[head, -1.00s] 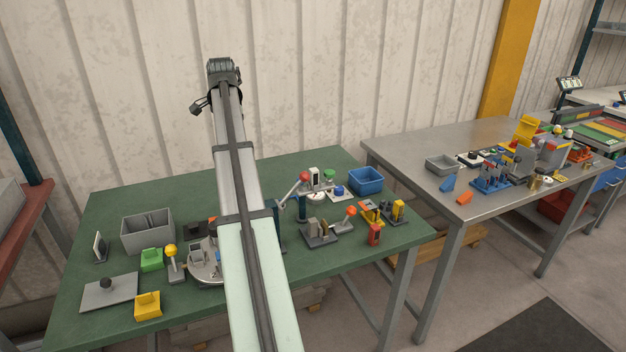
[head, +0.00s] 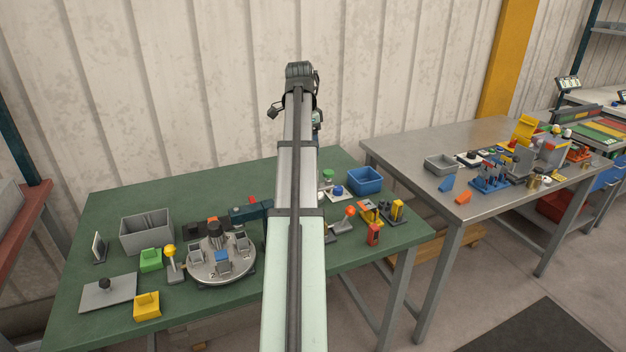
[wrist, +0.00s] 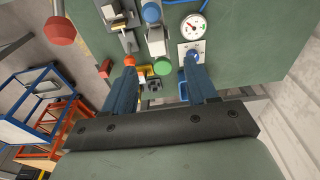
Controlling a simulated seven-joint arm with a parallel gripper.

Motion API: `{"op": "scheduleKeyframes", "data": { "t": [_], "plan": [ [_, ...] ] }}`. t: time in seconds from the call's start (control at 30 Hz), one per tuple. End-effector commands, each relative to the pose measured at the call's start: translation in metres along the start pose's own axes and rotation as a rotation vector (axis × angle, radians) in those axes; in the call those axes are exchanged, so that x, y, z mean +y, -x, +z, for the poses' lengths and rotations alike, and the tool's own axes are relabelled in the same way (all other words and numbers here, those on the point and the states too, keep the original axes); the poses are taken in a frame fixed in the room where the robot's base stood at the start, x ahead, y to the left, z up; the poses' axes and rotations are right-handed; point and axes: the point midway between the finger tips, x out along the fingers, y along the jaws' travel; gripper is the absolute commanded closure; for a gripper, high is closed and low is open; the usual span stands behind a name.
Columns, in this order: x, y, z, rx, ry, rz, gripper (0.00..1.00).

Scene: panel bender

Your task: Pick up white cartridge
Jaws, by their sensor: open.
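My gripper (wrist: 160,70) shows in the wrist view with its two blue fingers spread wide and nothing held between them. It is above the green table (wrist: 262,62), over fixtures and coloured knobs. In the head view my own arm hides most of the gripper. I cannot pick out the white cartridge with certainty in either current view. A pale block-like part (wrist: 128,38) stands in a grey fixture in the wrist view, too small to identify. My arm covers the middle right of the green table in the head view, so things there are hidden.
A white-faced gauge (wrist: 193,27) is at upper right. The head view shows a round turntable (head: 221,270), a grey bin (head: 147,232) and a blue bin (head: 365,180).

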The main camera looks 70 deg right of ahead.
Motion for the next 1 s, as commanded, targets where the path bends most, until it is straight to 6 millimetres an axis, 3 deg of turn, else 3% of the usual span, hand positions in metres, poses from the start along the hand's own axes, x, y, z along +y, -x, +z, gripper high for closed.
{"op": "scheduleKeyframes", "data": {
  "t": [0.2, 0.53, 0.83, 1.0],
  "plan": [
    [0.001, -0.031, 0.001, -0.001, 0.001, 0.000, 0.43],
    [0.001, -0.045, 0.000, 0.000, 0.001, -0.001, 0.43],
    [0.006, -0.081, 0.001, -0.001, 0.001, 0.000, 0.43],
    [0.005, -0.091, 0.000, 0.001, 0.001, -0.002, 0.43]
  ]
}}
